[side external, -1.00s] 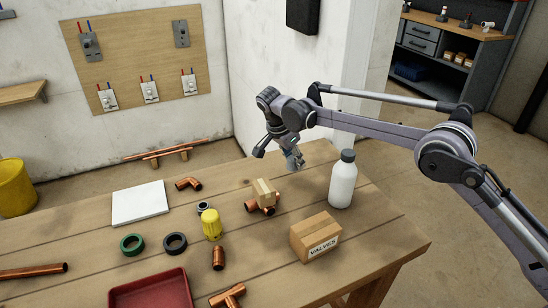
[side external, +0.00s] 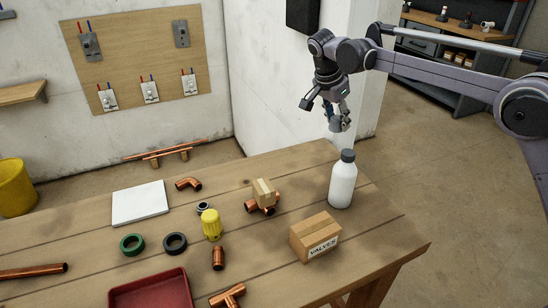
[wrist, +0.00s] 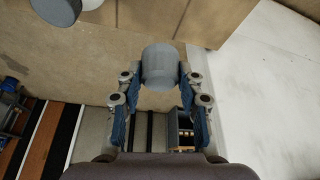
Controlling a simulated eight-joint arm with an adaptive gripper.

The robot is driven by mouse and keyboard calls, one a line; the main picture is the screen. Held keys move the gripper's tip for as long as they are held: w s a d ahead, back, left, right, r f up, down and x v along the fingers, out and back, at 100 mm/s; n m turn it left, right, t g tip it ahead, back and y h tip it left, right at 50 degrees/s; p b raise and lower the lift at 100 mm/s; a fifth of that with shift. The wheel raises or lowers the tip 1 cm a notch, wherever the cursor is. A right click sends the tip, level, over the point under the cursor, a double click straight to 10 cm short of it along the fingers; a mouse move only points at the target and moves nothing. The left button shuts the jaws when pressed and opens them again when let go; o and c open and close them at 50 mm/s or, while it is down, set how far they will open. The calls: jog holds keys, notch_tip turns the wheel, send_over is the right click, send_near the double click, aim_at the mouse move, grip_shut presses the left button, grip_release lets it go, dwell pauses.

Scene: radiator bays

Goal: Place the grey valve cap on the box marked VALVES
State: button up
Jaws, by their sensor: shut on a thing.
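My gripper (side external: 336,108) is shut on the grey valve cap (side external: 337,123) and holds it in the air, higher than the white bottle and beyond the table's far right edge. In the wrist view the cap (wrist: 160,67) sits between the two blue-padded fingers. The box marked VALVES (side external: 315,237) is a closed cardboard box near the table's right front edge, with its label facing front right. Its top looks bare. My gripper is well above and behind the box.
A white bottle (side external: 342,180) with a grey lid stands behind the box. A small cardboard block (side external: 263,192) rests on copper fittings left of the bottle. A yellow cap (side external: 211,224), a copper coupling (side external: 218,257) and a red tray (side external: 152,292) lie further left.

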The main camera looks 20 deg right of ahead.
notch_tip(320, 180, up, 6)
jog(key=shift+r, duration=0.15)
jog(key=s+a+n+t+y, duration=0.1)
jog(key=s+a+n, duration=0.2)
jog(key=s, duration=0.7)
jog(key=s+a+n+t, duration=0.1)
jog(key=s+a+n, duration=0.2)
jog(key=s, duration=0.8)
send_over(318, 223)
jog(key=s, duration=0.1)
jog(key=f, duration=0.8)
jog(key=a+f, duration=0.1)
jog(key=f, duration=0.3)
jog(key=shift+f, duration=2.2)
jog(key=shift+f, duration=0.15)
jog(key=o, duration=0.8)
jog(key=shift+c, duration=0.2)
